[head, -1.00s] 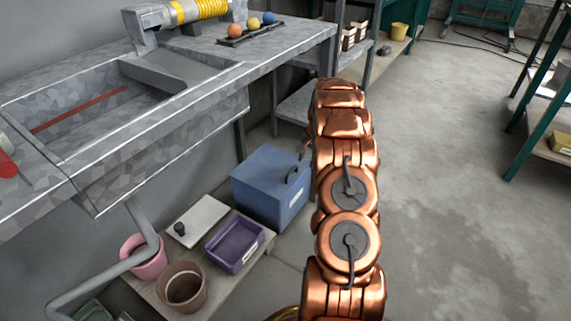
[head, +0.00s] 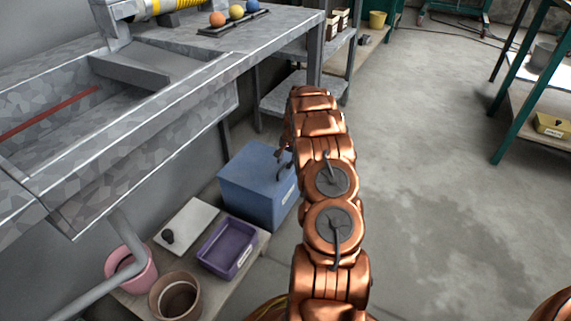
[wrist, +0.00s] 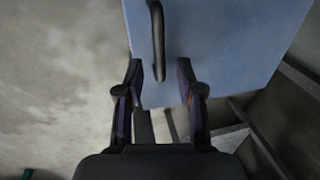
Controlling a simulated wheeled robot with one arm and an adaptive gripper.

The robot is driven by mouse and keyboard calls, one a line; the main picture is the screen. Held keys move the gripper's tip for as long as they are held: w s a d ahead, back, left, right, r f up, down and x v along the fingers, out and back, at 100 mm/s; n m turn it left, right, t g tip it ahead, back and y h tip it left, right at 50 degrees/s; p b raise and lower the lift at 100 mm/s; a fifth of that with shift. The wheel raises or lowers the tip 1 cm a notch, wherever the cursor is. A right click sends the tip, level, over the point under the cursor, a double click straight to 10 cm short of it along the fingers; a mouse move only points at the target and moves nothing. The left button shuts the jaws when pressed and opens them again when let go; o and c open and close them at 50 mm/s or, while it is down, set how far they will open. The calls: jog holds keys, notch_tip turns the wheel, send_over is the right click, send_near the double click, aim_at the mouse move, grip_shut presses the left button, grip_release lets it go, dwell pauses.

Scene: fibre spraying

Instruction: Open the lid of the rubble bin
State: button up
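I cannot tell whether the fingers reach around the handle in depth. In the head view my gripper is mostly hidden behind my copper arm, at the box's right side.
A low board with a purple tray (head: 228,247), a white lidded item (head: 187,222), a brown pot (head: 175,297) and a pink bucket (head: 130,270) lies left of the box. The grey workbench (head: 180,110) overhangs it. The concrete floor (head: 430,190) at right is clear.

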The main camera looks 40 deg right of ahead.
jog(key=shift+f, duration=0.35)
grip_shut()
dwell(0.5)
